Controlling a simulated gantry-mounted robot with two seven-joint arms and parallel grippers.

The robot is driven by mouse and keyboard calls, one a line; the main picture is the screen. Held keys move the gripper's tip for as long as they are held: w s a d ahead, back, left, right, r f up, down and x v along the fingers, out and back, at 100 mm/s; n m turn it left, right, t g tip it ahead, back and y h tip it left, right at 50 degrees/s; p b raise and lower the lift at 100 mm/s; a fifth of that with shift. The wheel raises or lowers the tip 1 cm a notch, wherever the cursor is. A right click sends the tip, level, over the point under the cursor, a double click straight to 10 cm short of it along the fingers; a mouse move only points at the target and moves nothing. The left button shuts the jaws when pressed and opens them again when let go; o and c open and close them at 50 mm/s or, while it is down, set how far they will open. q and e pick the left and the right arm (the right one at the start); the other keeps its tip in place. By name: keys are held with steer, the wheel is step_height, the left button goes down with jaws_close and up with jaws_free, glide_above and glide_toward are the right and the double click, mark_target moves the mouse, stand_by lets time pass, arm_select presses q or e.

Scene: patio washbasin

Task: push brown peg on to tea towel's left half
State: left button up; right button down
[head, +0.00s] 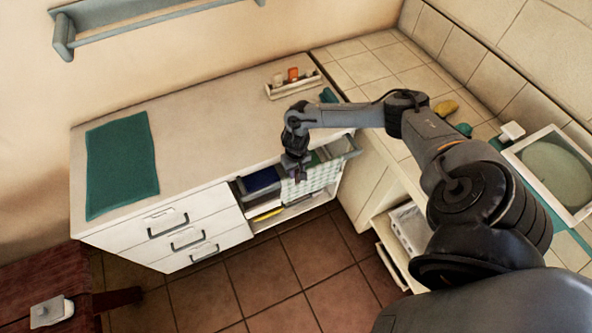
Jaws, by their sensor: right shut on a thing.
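A pale green-and-white checked tea towel (312,182) hangs down at the front of the open shelf section of the cabinet. My right gripper (298,174) points down at the towel's upper left part, in front of the shelf opening. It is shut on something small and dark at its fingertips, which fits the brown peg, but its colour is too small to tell. The gripper covers part of the towel's left top edge. I cannot tell whether the peg touches the cloth. My left gripper is not in view.
A white counter (215,115) carries a green mat (121,163) at the left and a small tray (293,84) with items at the back. White drawers (180,233) stand left of the shelf. A tiled worktop (372,68) lies to the right. The middle of the counter is clear.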

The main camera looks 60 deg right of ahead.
stand_by(0.4)
steer(key=c, duration=0.8)
jaws_free()
